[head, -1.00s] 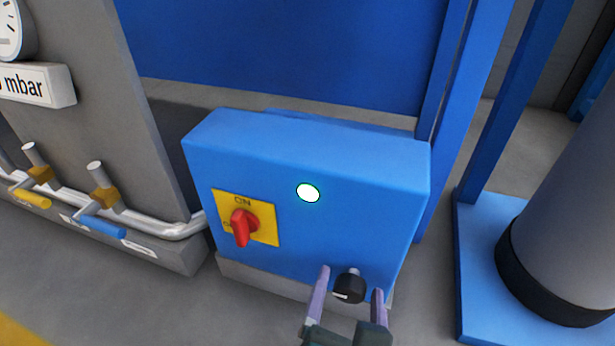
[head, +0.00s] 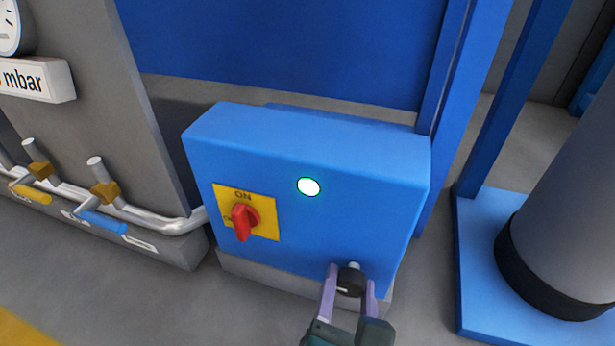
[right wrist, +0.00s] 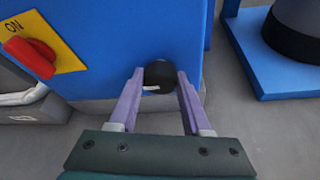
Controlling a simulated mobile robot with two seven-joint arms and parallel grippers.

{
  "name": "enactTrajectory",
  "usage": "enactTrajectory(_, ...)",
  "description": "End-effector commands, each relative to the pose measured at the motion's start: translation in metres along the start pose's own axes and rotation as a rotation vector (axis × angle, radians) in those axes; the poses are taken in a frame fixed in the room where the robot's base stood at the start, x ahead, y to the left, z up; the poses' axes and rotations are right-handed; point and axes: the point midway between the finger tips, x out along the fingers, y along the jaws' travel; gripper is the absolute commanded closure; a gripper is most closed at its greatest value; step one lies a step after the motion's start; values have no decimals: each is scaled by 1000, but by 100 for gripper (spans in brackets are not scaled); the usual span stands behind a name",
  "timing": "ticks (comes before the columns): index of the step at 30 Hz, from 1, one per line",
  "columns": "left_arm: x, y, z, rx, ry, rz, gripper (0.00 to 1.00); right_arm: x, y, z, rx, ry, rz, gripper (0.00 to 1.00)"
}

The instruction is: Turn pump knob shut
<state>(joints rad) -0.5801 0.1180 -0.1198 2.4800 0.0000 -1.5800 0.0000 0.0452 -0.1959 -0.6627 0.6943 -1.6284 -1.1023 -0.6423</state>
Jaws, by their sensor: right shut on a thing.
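The black pump knob (head: 351,280) sits low at the right on the front of the blue box (head: 300,240). It has a white mark on its face. My right gripper (head: 350,288) is shut on the knob, with one purple finger at each side. In the right wrist view the knob (right wrist: 159,75) lies between the fingertips of my right gripper (right wrist: 160,80), its white mark pointing left. My left gripper is not in view.
A red switch (head: 241,222) on a yellow plate (head: 264,216) marked ON is left of the knob. A white lit lamp (head: 308,187) is above. Pipes with yellow and blue valve handles (head: 103,222) stand at the left. A grey column (head: 560,240) on a blue base stands at the right.

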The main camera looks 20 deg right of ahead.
Motion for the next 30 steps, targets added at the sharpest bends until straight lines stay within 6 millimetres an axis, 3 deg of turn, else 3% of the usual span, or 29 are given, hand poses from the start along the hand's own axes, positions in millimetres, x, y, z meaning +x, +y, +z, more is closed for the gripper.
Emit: enactTrajectory(30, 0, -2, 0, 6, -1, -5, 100, 1, -2, 1, 531, -4, 222, 100)
